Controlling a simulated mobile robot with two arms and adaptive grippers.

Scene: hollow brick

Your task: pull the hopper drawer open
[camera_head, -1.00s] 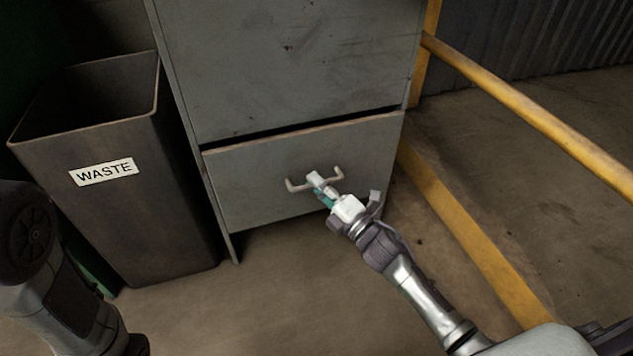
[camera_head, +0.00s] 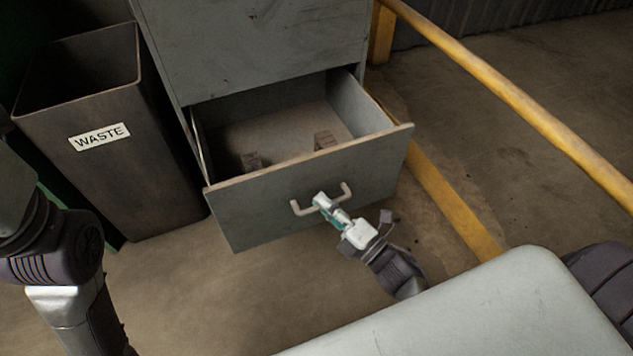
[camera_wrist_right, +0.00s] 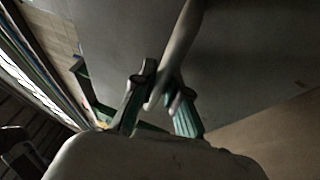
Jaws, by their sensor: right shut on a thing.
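The hopper drawer (camera_head: 270,212) is the grey lower drawer of a metal cabinet (camera_head: 255,45). It stands well out from the cabinet, and its inside shows. Its pale bar handle (camera_head: 346,192) is on the front panel. My right gripper (camera_head: 321,201) is shut on the handle near its middle. In the right wrist view the fingers (camera_wrist_right: 160,100) sit on both sides of the handle bar (camera_wrist_right: 180,45). My left arm shows at the left edge, but its gripper is out of view.
Some small brownish blocks (camera_head: 324,140) lie in the drawer. A dark bin marked WASTE (camera_head: 140,190) stands left of the cabinet. A yellow rail (camera_head: 520,105) and a yellow floor beam (camera_head: 455,205) run along the right. Bare floor (camera_head: 210,290) lies in front.

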